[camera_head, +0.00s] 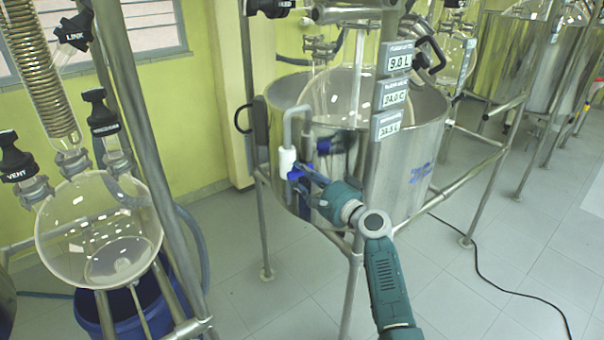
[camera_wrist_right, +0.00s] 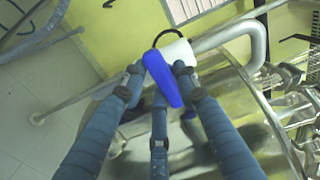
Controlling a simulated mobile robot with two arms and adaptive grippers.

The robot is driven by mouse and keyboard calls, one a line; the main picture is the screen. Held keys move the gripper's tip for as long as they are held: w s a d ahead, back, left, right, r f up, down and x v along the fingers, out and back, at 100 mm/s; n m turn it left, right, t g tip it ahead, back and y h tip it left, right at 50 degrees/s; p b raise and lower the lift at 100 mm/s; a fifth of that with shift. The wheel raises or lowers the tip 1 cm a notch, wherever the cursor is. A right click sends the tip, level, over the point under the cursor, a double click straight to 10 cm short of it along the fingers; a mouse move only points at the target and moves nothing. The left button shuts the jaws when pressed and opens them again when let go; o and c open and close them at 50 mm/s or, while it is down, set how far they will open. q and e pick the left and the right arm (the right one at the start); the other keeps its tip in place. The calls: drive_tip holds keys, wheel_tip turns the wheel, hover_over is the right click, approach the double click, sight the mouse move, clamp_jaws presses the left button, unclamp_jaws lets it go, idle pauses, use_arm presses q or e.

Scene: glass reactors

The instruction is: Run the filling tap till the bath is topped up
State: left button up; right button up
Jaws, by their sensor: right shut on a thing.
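The steel bath (camera_head: 425,150) stands on a tube frame, with a large glass flask (camera_head: 345,95) inside it. The filling tap has a white body (camera_head: 287,160) on a grey pipe (camera_head: 297,112) that bends over the bath's near left rim. My right gripper (camera_head: 303,174) is at the tap, its fingers around the blue lever. In the right wrist view the blue lever (camera_wrist_right: 163,80) sits between my fingers (camera_wrist_right: 158,92), in front of the white tap body (camera_wrist_right: 181,52). Any water flow and the bath's level cannot be made out. My left gripper is not in view.
Readout boxes (camera_head: 391,92) on the post show 9.0 L on top, a temperature near 24 C, and a small lower volume figure. A steel post and another round flask (camera_head: 100,230) stand at left. A black cable (camera_head: 490,278) crosses the floor at right.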

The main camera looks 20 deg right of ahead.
drive_tip(key=shift+f+m, duration=0.25)
drive_tip(key=shift+m, duration=0.05)
drive_tip(key=o, duration=1.1)
drive_tip(key=v, duration=1.2)
drive_tip(key=shift+r, duration=0.15)
